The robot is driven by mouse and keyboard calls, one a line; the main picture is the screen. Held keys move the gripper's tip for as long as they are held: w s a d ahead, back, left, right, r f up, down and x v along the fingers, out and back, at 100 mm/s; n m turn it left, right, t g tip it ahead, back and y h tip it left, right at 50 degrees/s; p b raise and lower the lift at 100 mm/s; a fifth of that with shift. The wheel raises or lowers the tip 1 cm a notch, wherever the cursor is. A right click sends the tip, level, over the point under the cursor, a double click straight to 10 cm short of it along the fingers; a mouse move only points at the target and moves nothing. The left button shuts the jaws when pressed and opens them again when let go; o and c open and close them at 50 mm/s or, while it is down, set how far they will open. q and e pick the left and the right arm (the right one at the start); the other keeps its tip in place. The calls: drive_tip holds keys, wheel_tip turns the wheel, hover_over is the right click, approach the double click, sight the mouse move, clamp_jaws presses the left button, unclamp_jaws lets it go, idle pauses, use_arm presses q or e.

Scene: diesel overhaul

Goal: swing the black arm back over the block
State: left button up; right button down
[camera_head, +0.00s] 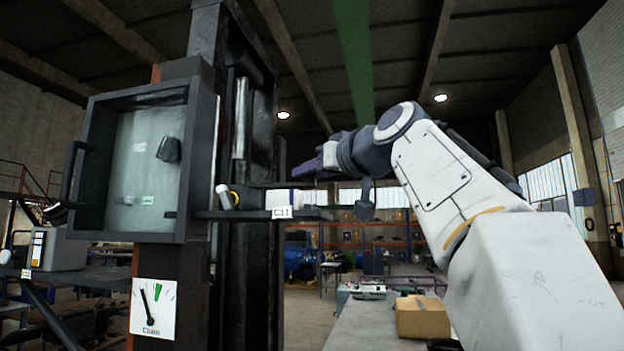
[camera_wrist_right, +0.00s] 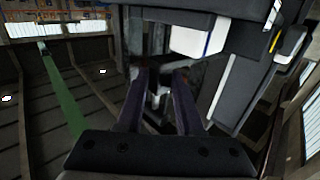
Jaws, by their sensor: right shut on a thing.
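My right gripper (camera_head: 312,168) reaches in from the right, at the dark column beside the glass-fronted box. In the right wrist view its two purple-grey fingers (camera_wrist_right: 157,98) stand close together with a dark part between them. The black arm (camera_head: 265,185) appears as a thin dark bar running from the column towards the gripper, just above the block. The exact contact is too dark to see well. The block (camera_head: 288,199) is white, with a tag below it, and sits on a black ledge (camera_head: 240,215). It also shows in the right wrist view (camera_wrist_right: 196,40). My left gripper is out of view.
The glass-fronted box (camera_head: 185,215) stands left of the ledge, with a dial plate (camera_head: 153,308) below it. A grey bench (camera_head: 375,325) with a cardboard box (camera_head: 422,316) lies below my right arm. Open air lies between bench and ledge.

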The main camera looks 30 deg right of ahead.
drive_tip(key=shift+s+a, duration=0.3)
drive_tip(key=shift+a, duration=0.2)
drive_tip(key=c, duration=0.7)
unclamp_jaws()
drive_tip(key=shift+a+y, duration=0.1)
drive_tip(key=shift+y, duration=0.2)
drive_tip(key=shift+w+a, duration=0.15)
drive_tip(key=shift+d, duration=0.3)
drive_tip(key=shift+s+b, duration=0.3)
drive_tip(key=shift+s, duration=0.05)
drive_tip(key=shift+s+d+b, duration=0.15)
drive_tip(key=shift+s+b, duration=0.3)
drive_tip(key=shift+s, duration=1.2)
drive_tip(key=shift+s+d+b, duration=0.2)
drive_tip(key=shift+s+b, duration=0.3)
drive_tip(key=shift+s, duration=1.15)
drive_tip(key=shift+s+d+b, duration=0.15)
drive_tip(key=shift+s+b, duration=0.3)
drive_tip(key=shift+s, duration=1.2)
